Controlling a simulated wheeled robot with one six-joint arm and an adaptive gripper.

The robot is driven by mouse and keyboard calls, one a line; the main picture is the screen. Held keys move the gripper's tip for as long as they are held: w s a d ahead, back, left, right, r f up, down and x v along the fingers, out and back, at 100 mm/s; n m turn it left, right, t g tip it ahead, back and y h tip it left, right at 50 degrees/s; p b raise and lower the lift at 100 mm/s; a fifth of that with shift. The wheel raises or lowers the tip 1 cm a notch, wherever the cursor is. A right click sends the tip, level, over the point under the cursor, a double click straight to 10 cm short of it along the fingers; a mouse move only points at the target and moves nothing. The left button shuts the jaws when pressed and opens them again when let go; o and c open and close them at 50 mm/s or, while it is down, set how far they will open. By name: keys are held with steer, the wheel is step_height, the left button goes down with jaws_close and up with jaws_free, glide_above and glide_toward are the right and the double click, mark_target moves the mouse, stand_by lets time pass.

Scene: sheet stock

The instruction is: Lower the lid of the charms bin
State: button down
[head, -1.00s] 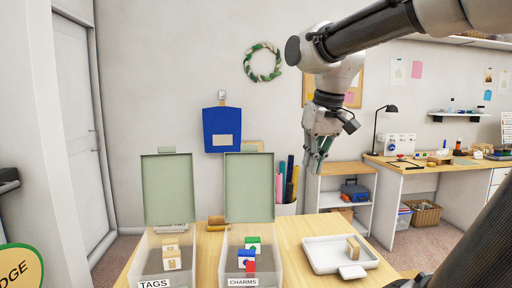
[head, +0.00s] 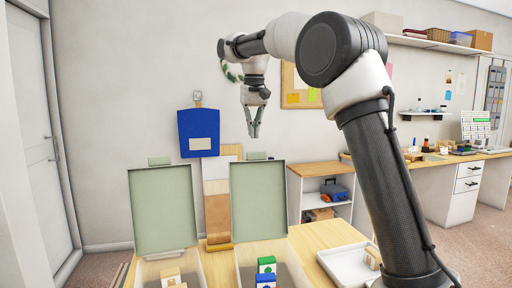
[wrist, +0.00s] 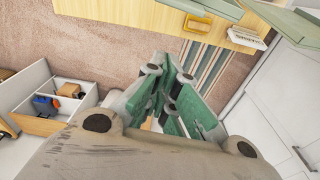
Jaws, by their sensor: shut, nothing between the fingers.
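The charms bin (head: 243,278) is the right one of two clear bins on the table in the head view. Its pale green lid (head: 258,200) stands upright, open, with a small tab on its top edge. Blocks, green-topped and blue, show inside; the bin's front and label are out of frame. My gripper (head: 254,132) is shut and empty, pointing down above the lid's top edge and apparently behind it. In the wrist view its green-padded fingers (wrist: 165,85) are over carpet beyond the table edge, touching nothing.
The left bin's green lid (head: 162,208) also stands upright. A white tray (head: 340,264) lies at right, partly behind my arm. A low shelf (head: 308,178) stands behind; carpet lies beyond the table (wrist: 165,12).

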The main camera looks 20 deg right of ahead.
steer(key=shift+s+a+f, duration=0.1)
steer(key=shift+s+f, duration=0.45)
steer(key=shift+f, duration=0.25)
steer(key=shift+s+f, duration=0.6)
steer(key=shift+f, duration=0.25)
steer(key=shift+s+a+f, duration=0.1)
steer(key=shift+s+f, duration=0.45)
steer(key=shift+f, duration=0.25)
steer(key=shift+s, duration=0.1)
